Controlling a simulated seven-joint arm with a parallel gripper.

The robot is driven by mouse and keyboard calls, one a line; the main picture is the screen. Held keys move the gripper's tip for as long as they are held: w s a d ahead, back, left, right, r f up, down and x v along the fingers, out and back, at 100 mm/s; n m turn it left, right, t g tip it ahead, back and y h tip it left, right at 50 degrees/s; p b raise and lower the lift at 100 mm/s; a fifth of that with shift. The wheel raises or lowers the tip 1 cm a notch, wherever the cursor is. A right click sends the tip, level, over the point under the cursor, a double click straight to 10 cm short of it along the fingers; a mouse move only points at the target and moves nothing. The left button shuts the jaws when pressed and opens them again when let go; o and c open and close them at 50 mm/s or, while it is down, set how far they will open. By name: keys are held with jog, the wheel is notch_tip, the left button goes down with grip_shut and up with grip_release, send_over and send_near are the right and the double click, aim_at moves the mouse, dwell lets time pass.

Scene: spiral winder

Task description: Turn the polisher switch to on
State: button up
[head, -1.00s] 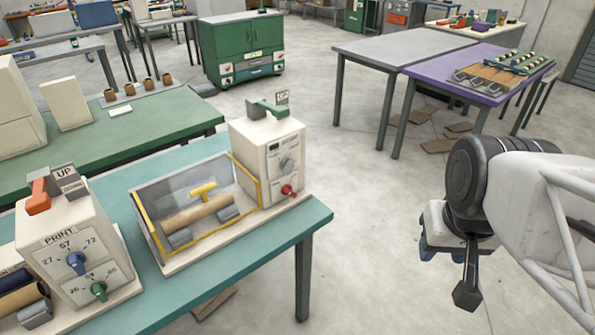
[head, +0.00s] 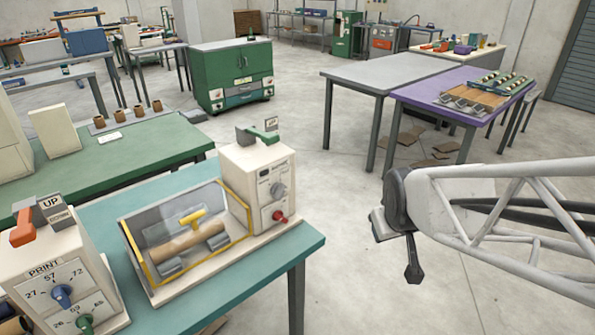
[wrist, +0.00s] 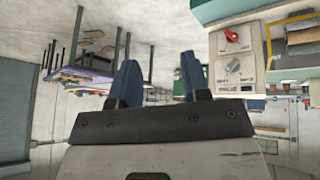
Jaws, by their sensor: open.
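The cream machine with a clear, yellow-edged cover (head: 262,190) stands on the teal table; its label is too small to read for certain. Its front has a grey dial (head: 277,190) and a red knob (head: 280,216); a green lever (head: 265,136) sits on top. In the wrist view, upside down, the machine (wrist: 257,72) is at upper right, with the grey dial (wrist: 233,65) and red knob (wrist: 232,36). I cannot tell the dial's setting. My gripper (wrist: 159,75) is open and empty, its blue fingers apart, left of the machine there. In the head view it is right of the table, touching nothing.
A PRINT machine (head: 55,275) with blue and green knobs stands left on the teal table (head: 300,245). A green table (head: 160,155), green cabinet (head: 232,75) and purple table (head: 425,95) stand beyond. Floor between the teal and purple tables is clear.

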jog(key=w+a+f+n+t+y, duration=0.1)
jog(key=w+a+f+n+t, duration=0.1)
jog(key=w+a+f, duration=0.3)
jog(key=w+a+f+n+t+y, duration=0.1)
jog(key=w+a+f+n+t, duration=0.2)
jog(key=w, duration=0.5)
jog(key=n+t+y, duration=0.1)
jog(key=n+y, duration=0.4)
send_near(283, 220)
jog(key=w, duration=0.2)
jog(key=shift+s+a+f+n+t, duration=0.2)
jog(key=shift+a+f+n+t, duration=0.15)
jog(key=shift+a+f, duration=0.25)
jog(key=shift+w+a, duration=0.1)
jog(key=shift+w, duration=0.1)
jog(key=shift+x, duration=3.7)
jog(key=shift+s, duration=0.1)
jog(key=shift+c, duration=0.4)
jog(key=c, duration=0.5)
